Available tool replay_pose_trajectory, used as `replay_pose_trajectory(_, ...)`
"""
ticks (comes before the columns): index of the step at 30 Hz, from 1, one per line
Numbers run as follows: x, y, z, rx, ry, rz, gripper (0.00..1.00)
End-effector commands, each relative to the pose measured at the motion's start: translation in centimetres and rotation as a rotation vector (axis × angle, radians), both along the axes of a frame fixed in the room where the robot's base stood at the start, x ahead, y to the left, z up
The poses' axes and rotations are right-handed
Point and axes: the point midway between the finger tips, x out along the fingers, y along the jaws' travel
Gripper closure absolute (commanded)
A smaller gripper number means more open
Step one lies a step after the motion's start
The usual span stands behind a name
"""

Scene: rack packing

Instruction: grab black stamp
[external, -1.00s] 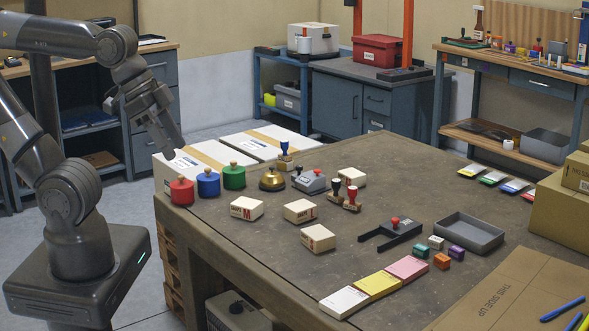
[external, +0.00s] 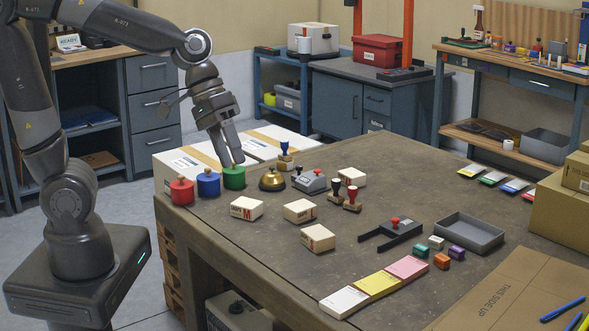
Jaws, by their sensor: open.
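A stamp with a black knob handle (external: 335,188) stands upright near the middle of the table, just left of a similar stamp with a red knob (external: 352,196). A blue-handled stamp (external: 285,155) stands farther back, to the left. My gripper (external: 237,160) is open and empty, pointing down just above or behind the green knobbed pot (external: 234,177) at the table's left end. It is well to the left of the black stamp, apart from it. The finger gap is hard to make out at this angle.
Red (external: 182,191) and blue (external: 208,184) pots stand beside the green one. A brass bell (external: 272,180), a grey device with a red knob (external: 311,181) and several pale boxes, one of them (external: 300,211), surround the stamps. A grey tray (external: 469,234) lies to the right.

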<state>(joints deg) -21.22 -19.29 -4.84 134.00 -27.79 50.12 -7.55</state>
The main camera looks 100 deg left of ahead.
Motion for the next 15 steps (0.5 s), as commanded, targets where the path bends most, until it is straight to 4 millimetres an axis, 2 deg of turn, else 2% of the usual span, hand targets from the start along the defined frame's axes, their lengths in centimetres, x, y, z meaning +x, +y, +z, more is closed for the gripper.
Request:
replay_pose_trajectory(3,3.2,2.5,-1.3,-0.147,0.034,0.176,0.5)
replay_pose_trajectory(8,7.1,6.6,-3.2,-0.349,0.06,0.414,0.5)
replay_pose_trajectory(11,9.3,9.8,-4.5,-0.48,0.068,0.567,0.5)
replay_pose_trajectory(15,11.7,15.1,-6.7,-0.666,0.067,0.788,0.5)
